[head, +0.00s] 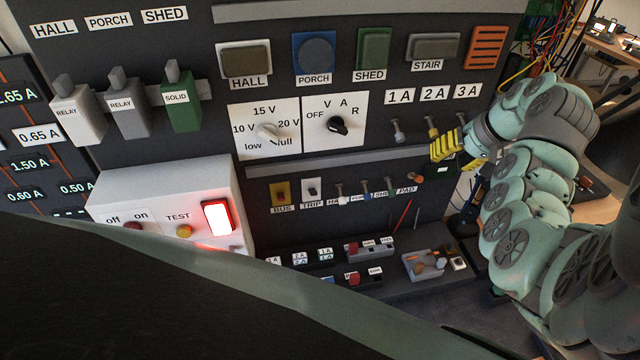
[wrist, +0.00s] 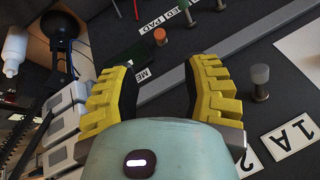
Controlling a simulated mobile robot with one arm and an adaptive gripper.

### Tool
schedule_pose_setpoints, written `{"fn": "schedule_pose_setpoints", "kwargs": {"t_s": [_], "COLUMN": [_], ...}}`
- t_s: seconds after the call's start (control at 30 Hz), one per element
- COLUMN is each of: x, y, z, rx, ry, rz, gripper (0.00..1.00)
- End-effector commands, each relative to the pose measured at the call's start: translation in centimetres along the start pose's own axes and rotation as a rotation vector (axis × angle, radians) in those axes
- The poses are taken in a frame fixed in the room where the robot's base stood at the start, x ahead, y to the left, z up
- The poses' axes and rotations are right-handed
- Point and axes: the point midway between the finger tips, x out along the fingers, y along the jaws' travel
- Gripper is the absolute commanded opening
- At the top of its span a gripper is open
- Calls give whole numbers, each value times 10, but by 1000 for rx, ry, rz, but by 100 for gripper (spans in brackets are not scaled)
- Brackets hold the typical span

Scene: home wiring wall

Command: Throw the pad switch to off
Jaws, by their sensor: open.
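The pad switch (head: 415,178) is a small toggle with an orange tip on the dark panel, at the right end of the lower switch row. Its PAD label (head: 407,190) is beside it. In the wrist view the orange tip (wrist: 160,36) shows end-on, just beyond the space between my fingertips. My gripper (head: 445,146) has yellow fingers and is in front of the panel, above and right of the switch in the head view. In the wrist view my gripper (wrist: 163,72) is open and empty, apart from the switch. The lever's tilt is hard to tell.
The green-tipped shed toggle (head: 390,185) stands close beside the pad switch. A grey rail (head: 330,160) runs above that row, with fuse-type toggles (head: 431,124) over it. Red probes (head: 403,215) stand below. Loose wires (head: 545,45) hang at the right edge.

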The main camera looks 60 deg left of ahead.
Motion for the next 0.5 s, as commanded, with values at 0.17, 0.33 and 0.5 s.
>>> {"fn": "schedule_pose_setpoints", "kwargs": {"t_s": [0.17,0.33,0.5], "x": [21,39,53], "y": [-4,-3,-3], "z": [-2,-1,-1], "rx": [-4,-4,-4], "ry": [-4,-5,-5], "rz": [-3,-2,-1], "gripper": [47,47,47]}}
